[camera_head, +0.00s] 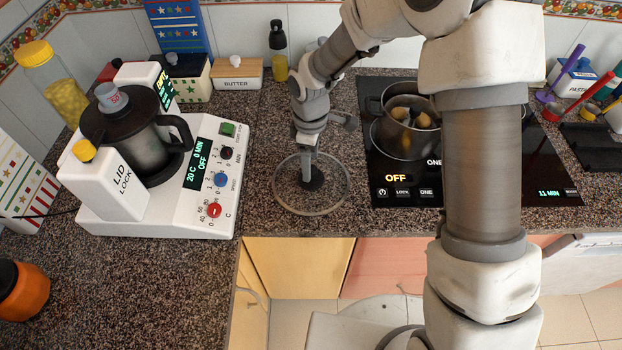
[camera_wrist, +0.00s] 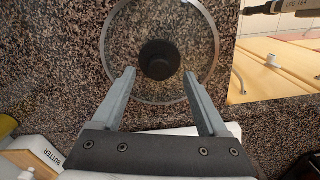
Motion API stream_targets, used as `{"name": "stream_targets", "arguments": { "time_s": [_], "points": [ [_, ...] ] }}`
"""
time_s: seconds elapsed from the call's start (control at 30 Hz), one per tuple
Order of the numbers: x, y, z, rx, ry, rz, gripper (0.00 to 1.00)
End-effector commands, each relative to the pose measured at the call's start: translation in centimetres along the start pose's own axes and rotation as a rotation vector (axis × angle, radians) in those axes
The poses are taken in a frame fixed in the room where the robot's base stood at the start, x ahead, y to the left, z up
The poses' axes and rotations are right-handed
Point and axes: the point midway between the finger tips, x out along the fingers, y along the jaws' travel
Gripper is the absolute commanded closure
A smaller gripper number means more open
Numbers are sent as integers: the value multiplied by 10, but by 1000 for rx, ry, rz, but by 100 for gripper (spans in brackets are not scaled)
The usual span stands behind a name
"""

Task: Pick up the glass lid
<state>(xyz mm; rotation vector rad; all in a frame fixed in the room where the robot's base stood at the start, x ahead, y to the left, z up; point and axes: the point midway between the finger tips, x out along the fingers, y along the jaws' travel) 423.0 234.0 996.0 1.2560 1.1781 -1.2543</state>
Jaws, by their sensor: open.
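The glass lid (camera_head: 281,187) is a clear disc with a grey rim and a dark round knob (camera_head: 313,180). It lies on the speckled counter between the white cooking machine and the hob. In the wrist view the lid's rim (camera_wrist: 213,38) shows at the top, with the knob (camera_wrist: 159,60) near the middle. My gripper (camera_head: 306,172) is above the lid at the knob. In the wrist view my gripper (camera_wrist: 160,78) is open, one finger on each side and the knob near the fingertips. I cannot tell exactly how high the fingertips are; nothing is held.
The white cooking machine (camera_head: 205,165) stands left of the lid. A steel pot (camera_head: 405,138) with food stands on the black hob (camera_head: 480,170) to the right. A butter box (camera_head: 237,73) and an oil bottle (camera_head: 279,50) stand behind. The counter's front edge is close to the lid.

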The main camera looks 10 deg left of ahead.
Motion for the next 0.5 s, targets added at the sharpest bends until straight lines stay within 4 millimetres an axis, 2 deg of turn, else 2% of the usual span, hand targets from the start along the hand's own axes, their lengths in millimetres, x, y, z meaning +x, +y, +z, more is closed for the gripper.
{"name": "stream_targets", "arguments": {
  "time_s": [0.2, 0.5],
  "points": [
    [29, 0, 0, -1, -1, -3, 24],
    [35, 1, 0, 0, 0, 0, 24]
  ]
}}
